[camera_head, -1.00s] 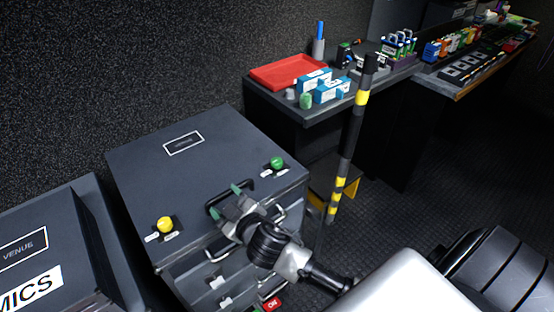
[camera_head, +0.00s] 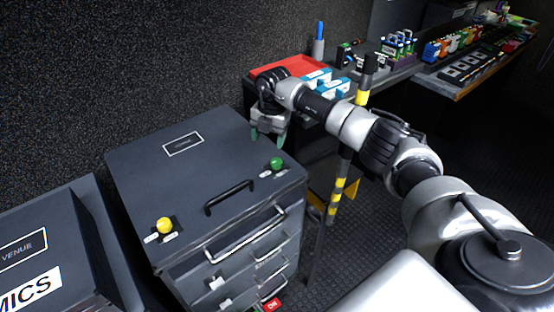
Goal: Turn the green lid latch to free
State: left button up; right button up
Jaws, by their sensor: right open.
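The green lid latch (camera_head: 277,163) is a round green knob on a small dark plate, with white labels beside it, near the right corner of the dark case lid (camera_head: 150,170). My right gripper (camera_head: 267,137) points down above the lid, just behind the green latch in the picture. Its green-tipped fingers are apart with nothing between them. I cannot tell whether a fingertip touches the lid. My left gripper is not in view.
A yellow knob (camera_head: 164,225) sits at the lid's front left, and a black handle (camera_head: 230,197) lies between the knobs. Drawers with handles (camera_head: 247,234) face front. A black-and-yellow pole (camera_head: 345,165) and a bench with a red tray (camera_head: 300,66) stand to the right.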

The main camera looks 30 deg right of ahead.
aim_at(277, 160)
jog(key=shift+m+g+h, duration=0.3)
jog(key=shift+h, duration=0.2)
jog(key=f, duration=0.3)
jog(key=d+f, duration=0.1)
jog(key=f, duration=0.2)
jog(key=d+f+p, duration=0.1)
jog(key=f, duration=0.2)
jog(key=shift+s+d+f, duration=0.2)
jog(key=shift+d+f, duration=0.05)
jog(key=shift+f, duration=0.1)
jog(key=c, duration=0.9)
jog(key=shift+c, duration=0.2)
